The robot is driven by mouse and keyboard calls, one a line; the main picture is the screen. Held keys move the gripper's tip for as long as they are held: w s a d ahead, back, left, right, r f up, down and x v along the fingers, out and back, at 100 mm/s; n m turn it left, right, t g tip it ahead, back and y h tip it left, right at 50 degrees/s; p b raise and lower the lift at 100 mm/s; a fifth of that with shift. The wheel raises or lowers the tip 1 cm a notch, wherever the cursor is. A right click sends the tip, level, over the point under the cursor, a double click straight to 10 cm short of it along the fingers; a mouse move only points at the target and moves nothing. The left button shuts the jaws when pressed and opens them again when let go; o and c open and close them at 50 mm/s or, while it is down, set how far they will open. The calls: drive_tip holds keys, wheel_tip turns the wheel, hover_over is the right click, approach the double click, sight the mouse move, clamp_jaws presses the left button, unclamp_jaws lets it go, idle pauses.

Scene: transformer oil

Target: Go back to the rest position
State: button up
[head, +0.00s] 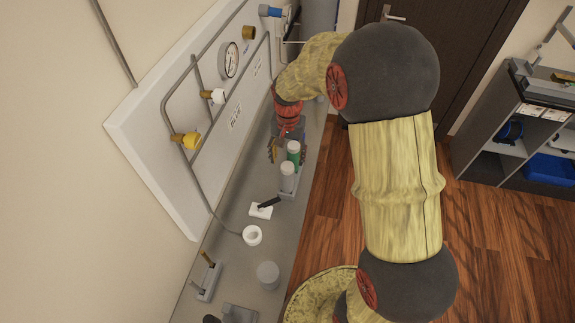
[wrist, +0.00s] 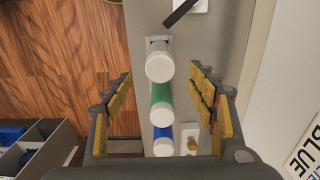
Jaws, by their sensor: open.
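My gripper (head: 286,152) is at the far part of the bench, over a row of capped bottles. In the wrist view my gripper (wrist: 163,85) is open, its yellow-padded fingers on either side of the row and apart from it. The row holds a clear bottle with a white cap (wrist: 159,68), a green one (wrist: 161,92) and a blue one (wrist: 162,131). In the head view the clear bottle (head: 287,176) and green bottle (head: 294,152) stand upright in a grey holder; the blue one is hidden there. Nothing shows between the finger pads but the bottles.
A white panel with pipes, a gauge (head: 229,60) and yellow valves (head: 186,140) runs along the wall. On the bench (head: 226,228) are a white pad with a black tool (head: 268,203), a white ring (head: 252,236) and a grey cylinder (head: 268,273). A shelf (head: 487,165) stands right.

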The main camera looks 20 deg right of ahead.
drive_tip(key=shift+r, duration=0.85)
drive_tip(key=shift+n, duration=0.4)
drive_tip(key=s+a+r+n+t+b, duration=0.1)
drive_tip(key=s+a+n+t+b, duration=0.1)
drive_tip(key=s+b, duration=0.3)
drive_tip(key=s+a+r+n+t+b, duration=0.1)
drive_tip(key=s+b, duration=0.4)
drive_tip(key=s, duration=0.6)
drive_tip(key=s+a+r+n+t+b, duration=0.2)
drive_tip(key=s+a+n+b, duration=0.1)
drive_tip(key=s+b, duration=0.3)
drive_tip(key=shift+s+a+r+n+t, duration=0.3)
drive_tip(key=shift+s+n, duration=0.1)
drive_tip(key=shift+s, duration=0.5)
